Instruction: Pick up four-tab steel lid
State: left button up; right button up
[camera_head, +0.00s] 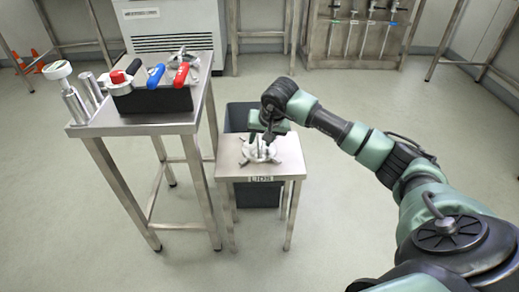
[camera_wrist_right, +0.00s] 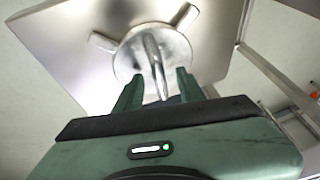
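The steel lid (camera_head: 262,152) lies on a small steel table (camera_head: 232,170) marked LIDS. In the right wrist view the lid (camera_wrist_right: 172,50) is a round metal disc with an arched bar handle (camera_wrist_right: 153,62). Two of its tabs show there; the rest is hidden by my gripper. My right gripper (camera_head: 266,138) is over the lid, pointing down. In the right wrist view its two green fingers (camera_wrist_right: 159,88) stand apart, with the near end of the handle between them. I cannot tell whether they touch it. My left gripper is out of view.
A taller steel table (camera_head: 130,124) stands to the left, bearing a black box (camera_head: 155,101) with red and blue handled tools and metal cylinders. A dark bin (camera_head: 240,115) is behind and under the small table.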

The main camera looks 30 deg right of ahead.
grip_shut()
jog(key=shift+r, duration=0.1)
dwell(1.2)
